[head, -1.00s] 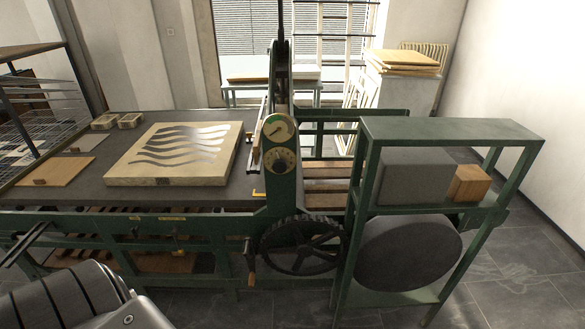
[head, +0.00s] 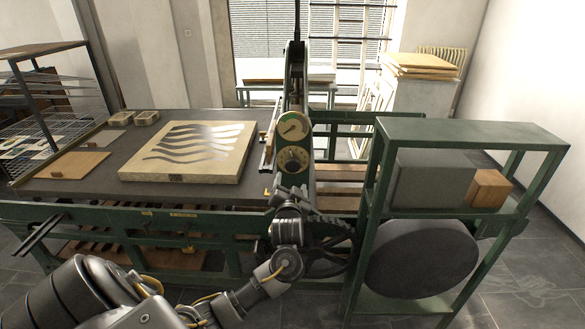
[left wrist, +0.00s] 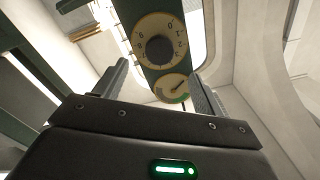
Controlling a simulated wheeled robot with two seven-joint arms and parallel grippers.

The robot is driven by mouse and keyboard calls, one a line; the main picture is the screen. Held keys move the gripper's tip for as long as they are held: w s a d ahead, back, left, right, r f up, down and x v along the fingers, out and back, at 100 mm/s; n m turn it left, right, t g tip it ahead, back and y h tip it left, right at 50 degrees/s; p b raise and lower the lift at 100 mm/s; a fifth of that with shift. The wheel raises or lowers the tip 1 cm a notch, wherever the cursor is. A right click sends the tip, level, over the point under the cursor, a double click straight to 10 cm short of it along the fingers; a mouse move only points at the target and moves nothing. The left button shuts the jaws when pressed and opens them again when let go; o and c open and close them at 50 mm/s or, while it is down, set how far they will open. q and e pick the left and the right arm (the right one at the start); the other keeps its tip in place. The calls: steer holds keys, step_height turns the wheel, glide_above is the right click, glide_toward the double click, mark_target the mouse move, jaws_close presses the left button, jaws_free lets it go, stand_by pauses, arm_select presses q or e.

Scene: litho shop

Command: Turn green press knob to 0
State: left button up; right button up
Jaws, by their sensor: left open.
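The green press (head: 309,190) carries a black knob (head: 293,160) on a pale numbered dial, below a round gauge. In the left wrist view the knob (left wrist: 160,50) appears upside down; a 0 shows on the dial's edge, but I cannot make out the knob's pointer. My left gripper (head: 291,192) is just below the dial in the head view. In the left wrist view my left gripper (left wrist: 158,70) is open, its fingers apart with nothing between them. The knob lies beyond the fingertips, apart from them. My right gripper is out of view.
The gauge (head: 293,127) sits directly above the dial. A spoked handwheel (head: 330,245) is below, partly behind my left arm. A green rack (head: 372,220) with a grey block (head: 430,180) stands close on the right. The press bed (head: 80,190) extends left.

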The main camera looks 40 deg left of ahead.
mark_target(292, 168)
arm_select(q)
steer(key=p+x, duration=0.1)
steer(key=x, duration=0.8)
steer(key=shift+w+a+r, duration=0.1)
steer(key=shift+w+a, duration=0.1)
steer(key=shift+w, duration=0.05)
steer(key=shift+w+a, duration=0.35)
steer(key=shift+w, duration=0.1)
steer(key=c, duration=1)
steer(key=shift+o, duration=0.2)
